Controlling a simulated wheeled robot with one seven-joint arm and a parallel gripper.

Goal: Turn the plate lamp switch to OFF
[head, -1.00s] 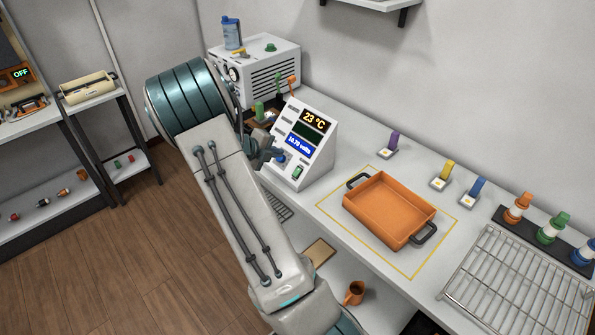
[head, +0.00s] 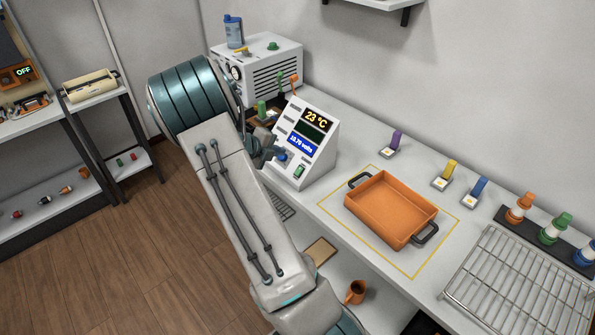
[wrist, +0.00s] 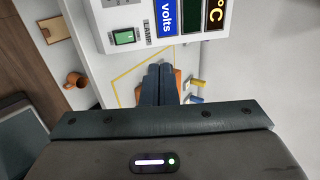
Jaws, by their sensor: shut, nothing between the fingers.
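The white control box (head: 318,148) stands on the counter with a sloped face showing "23 °C", a dark display and a blue "volts" display. The green lamp switch (head: 299,171) is low on that face, and it shows bright green beside the word LAMP in the wrist view (wrist: 125,37). My gripper (wrist: 158,70) is shut and empty, its fingertips close to the box, to the side of the switch in the wrist view. In the head view my gripper (head: 277,154) is partly hidden by my arm, in front of the box's left side. Contact cannot be told.
An orange tray (head: 391,209) with black handles sits right of the box inside a yellow outline. Purple, yellow and blue levers line the back of the counter. A wire rack (head: 520,280) lies at right. A white vented unit (head: 262,68) stands behind my arm.

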